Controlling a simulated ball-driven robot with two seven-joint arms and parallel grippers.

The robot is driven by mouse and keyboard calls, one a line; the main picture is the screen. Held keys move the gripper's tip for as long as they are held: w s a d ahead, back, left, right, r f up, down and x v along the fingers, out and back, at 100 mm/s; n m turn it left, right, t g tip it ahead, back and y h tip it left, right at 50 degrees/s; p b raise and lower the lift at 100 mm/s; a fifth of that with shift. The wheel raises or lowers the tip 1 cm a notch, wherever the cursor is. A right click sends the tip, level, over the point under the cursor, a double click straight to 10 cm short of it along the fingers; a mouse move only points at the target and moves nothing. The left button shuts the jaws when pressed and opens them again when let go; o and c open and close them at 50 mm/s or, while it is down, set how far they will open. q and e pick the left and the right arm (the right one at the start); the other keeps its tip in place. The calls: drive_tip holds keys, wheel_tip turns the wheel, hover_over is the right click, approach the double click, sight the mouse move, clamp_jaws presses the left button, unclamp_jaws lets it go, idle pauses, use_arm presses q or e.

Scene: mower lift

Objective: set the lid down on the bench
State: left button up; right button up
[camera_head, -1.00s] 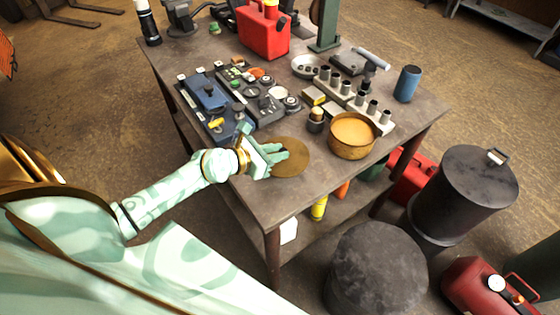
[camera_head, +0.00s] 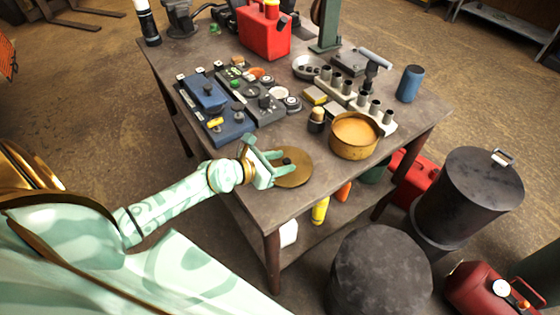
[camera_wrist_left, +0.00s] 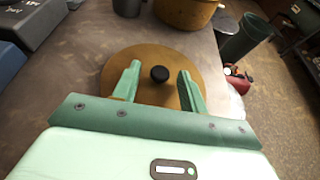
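The round brass-coloured lid (camera_head: 294,169) lies flat on the bench (camera_head: 340,182) near its front edge, just left of the open orange-filled pot (camera_head: 354,135). It has a small black knob, clear in the left wrist view (camera_wrist_left: 160,73). My left gripper (camera_head: 278,163) is at the lid, with its two green fingers spread. In the left wrist view the fingers (camera_wrist_left: 158,88) stand on either side of the knob with gaps, touching neither side of it. My right gripper is not in view.
Blue and dark tool cases (camera_head: 216,112) lie left of the lid. A pale rack with several cylinders (camera_head: 350,100), a red can (camera_head: 264,32) and a blue cylinder (camera_head: 409,83) stand farther back. Dark drums (camera_head: 467,195) stand on the floor at right.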

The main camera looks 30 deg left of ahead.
use_arm(q)
drive_tip(key=shift+s+a+r, duration=0.1)
drive_tip(key=shift+s+r, duration=0.15)
drive_tip(key=shift+s, duration=0.05)
drive_tip(key=p+v, duration=0.1)
drive_tip(key=v, duration=1)
drive_tip(key=shift+s+r, duration=0.15)
drive_tip(key=shift+r, duration=0.05)
